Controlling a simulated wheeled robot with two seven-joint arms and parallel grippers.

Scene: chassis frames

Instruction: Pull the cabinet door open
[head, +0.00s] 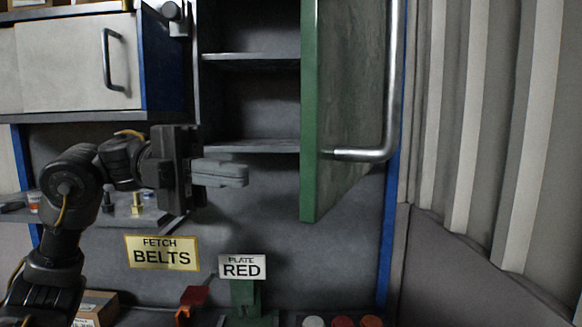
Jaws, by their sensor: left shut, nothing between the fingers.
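The cabinet door (350,130) is a grey panel with a green edge, at the upper right of the head view. It stands swung out, with the shelves (250,146) inside the cabinet showing to its left. A long silver bar handle (394,80) is on its right face. My left gripper (246,175) is shut and empty, pointing right, left of the door's green edge and apart from it. It is just below the lower shelf in the picture. My right gripper does not show.
A white cabinet (75,65) with a dark handle hangs at the upper left. Yellow BELTS (161,253) and white RED (242,267) signs stand below my gripper. A small shelf with bolts (137,203) lies behind my left arm. A ribbed grey wall (485,120) bounds the right.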

